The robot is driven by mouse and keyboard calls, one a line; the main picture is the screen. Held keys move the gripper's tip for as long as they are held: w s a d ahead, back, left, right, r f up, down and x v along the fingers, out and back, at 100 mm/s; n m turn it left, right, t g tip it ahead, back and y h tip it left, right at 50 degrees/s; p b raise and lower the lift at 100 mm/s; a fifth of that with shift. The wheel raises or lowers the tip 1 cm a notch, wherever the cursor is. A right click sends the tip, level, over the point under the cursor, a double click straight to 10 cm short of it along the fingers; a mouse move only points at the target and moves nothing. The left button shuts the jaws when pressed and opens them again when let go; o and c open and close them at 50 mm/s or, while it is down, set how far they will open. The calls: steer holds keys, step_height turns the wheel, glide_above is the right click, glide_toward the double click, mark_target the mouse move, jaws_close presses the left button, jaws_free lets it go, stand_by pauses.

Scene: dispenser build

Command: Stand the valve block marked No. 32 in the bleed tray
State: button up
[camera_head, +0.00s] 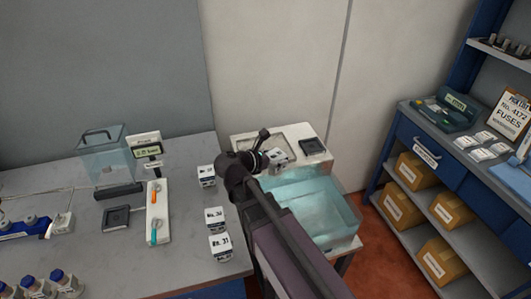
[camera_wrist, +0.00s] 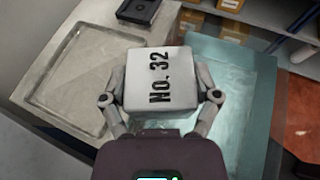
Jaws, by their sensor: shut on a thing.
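A white valve block marked No. 32 (camera_wrist: 153,82) is in my gripper (camera_wrist: 160,99), with one finger on each side and its marked face toward the wrist camera. In the head view the held block (camera_head: 279,156) and my gripper (camera_head: 267,157) are at the back bench, between a shallow tray and a water tank. The shallow pale tray (camera_wrist: 52,99), likely the bleed tray, lies left of the block in the wrist view and looks empty. In the head view its rim (camera_head: 240,138) shows behind my arm. I cannot tell the block's height above the bench.
A clear tank of blue water (camera_head: 325,215) stands close in front of the tray. A dark square plate (camera_head: 313,146) lies right of the tray. More white blocks (camera_head: 215,219) stand on the left bench. A shelf with boxes (camera_head: 440,260) is at the right.

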steer(key=w+a+f+b, duration=0.1)
steer(key=w+a, duration=0.2)
steer(key=w, duration=1.1)
steer(key=shift+w+f, duration=0.15)
steer(key=shift+w, duration=0.05)
steer(key=shift+a, duration=0.15)
steer(key=shift+w+a+f+b, duration=0.15)
steer(key=shift+w+f+b, duration=0.2)
steer(key=shift+w+b, duration=0.25)
steer(key=shift+f+b, duration=1.45)
steer(key=shift+f, duration=0.05)
steer(key=shift+f, duration=0.2)
steer(key=o, duration=1.1)
steer(key=shift+r, duration=0.1)
steer(key=shift+o, duration=0.2)
